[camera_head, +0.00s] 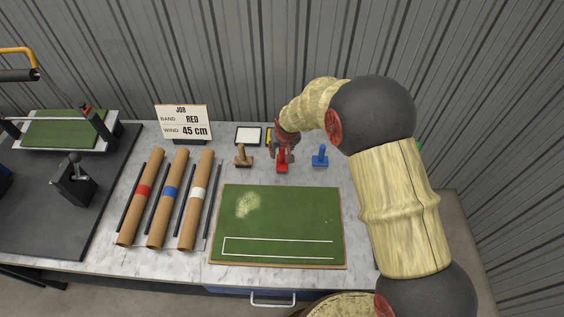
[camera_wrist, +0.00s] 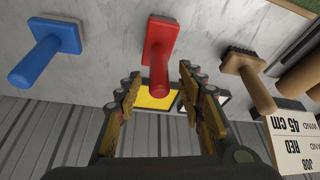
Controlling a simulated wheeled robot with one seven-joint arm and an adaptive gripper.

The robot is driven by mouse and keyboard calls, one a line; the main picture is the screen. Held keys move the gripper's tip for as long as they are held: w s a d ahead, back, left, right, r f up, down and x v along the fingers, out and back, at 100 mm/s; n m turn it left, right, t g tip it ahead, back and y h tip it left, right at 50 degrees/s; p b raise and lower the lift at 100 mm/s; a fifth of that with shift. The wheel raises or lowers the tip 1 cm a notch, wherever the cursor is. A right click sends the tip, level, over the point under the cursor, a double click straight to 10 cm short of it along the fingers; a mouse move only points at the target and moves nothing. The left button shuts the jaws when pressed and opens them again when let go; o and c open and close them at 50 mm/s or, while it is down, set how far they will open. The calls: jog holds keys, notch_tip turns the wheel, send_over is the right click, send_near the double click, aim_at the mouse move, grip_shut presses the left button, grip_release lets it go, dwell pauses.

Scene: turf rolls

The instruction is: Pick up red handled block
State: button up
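The red handled block (camera_head: 282,166) stands on the marble worktop behind the green turf mat, between a blue-handled block (camera_head: 320,156) and a tan-handled block (camera_head: 243,157). My gripper (camera_head: 284,152) is just above and behind it in the head view and partly hides it. In the wrist view the red block (camera_wrist: 159,45) lies ahead, its handle reaching back into the gap between the two fingers of my gripper (camera_wrist: 159,77). The fingers are open, with space visible on both sides of the handle. Whether the handle is at finger height is hard to tell.
The blue block (camera_wrist: 47,48) and tan block (camera_wrist: 248,75) flank the fingers. A yellow item (camera_wrist: 152,99) and a dark-framed white pad (camera_head: 248,135) sit behind. The job sign (camera_head: 184,121), cardboard rolls (camera_head: 168,200) and turf mat (camera_head: 285,215) lie around. A corrugated wall is close behind.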

aim_at(281, 167)
jog(key=x, duration=0.3)
jog(key=shift+w+f, duration=0.1)
jog(key=shift+f, duration=0.3)
jog(key=shift+c, duration=1.4)
grip_shut()
